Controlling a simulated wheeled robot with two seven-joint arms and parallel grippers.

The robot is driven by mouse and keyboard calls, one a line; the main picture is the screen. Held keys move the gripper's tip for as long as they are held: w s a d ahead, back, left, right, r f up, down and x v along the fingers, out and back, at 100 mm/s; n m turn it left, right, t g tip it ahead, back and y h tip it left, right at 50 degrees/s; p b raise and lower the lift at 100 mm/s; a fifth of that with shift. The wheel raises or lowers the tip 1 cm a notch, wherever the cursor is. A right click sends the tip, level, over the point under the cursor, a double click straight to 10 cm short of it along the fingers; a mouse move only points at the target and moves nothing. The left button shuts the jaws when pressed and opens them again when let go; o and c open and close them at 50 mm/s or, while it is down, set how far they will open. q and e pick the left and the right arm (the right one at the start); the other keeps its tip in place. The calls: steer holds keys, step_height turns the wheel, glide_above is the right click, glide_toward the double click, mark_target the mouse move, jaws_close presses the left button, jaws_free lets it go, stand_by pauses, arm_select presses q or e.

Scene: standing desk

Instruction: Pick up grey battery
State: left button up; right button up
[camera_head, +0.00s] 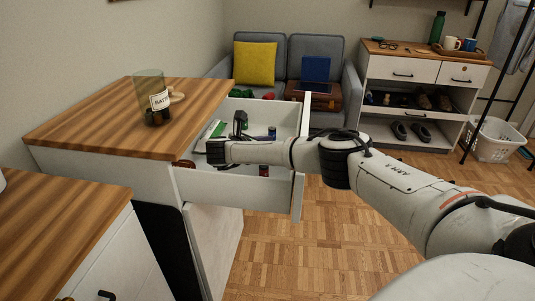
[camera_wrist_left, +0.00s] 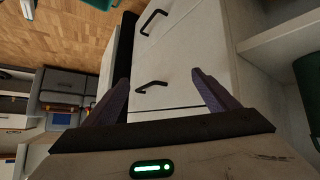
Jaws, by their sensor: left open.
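I cannot make out a grey battery for certain. A glass jar (camera_head: 152,98) with a label reading "BATT…" stands on the wooden cabinet top, with small dark items at its bottom. Below it, a white drawer (camera_head: 232,190) is pulled open, with several small items inside, including a blue one (camera_head: 271,132). My right gripper (camera_head: 210,153) reaches in from the right over the drawer; its fingers are too small and dark to read, and its arm hides part of the drawer. My left gripper (camera_wrist_left: 160,82) shows only in the left wrist view, open and empty, in front of white drawer fronts.
A second wooden top (camera_head: 60,235) is at the front left. A grey sofa (camera_head: 290,55) with a yellow cushion (camera_head: 254,63) and a shoe cabinet (camera_head: 420,70) stand behind. A white basket (camera_head: 495,138) is at the right. The parquet floor (camera_head: 330,230) is clear beside the drawer.

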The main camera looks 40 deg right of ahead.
steer(key=shift+d+f, duration=0.1)
jaws_close()
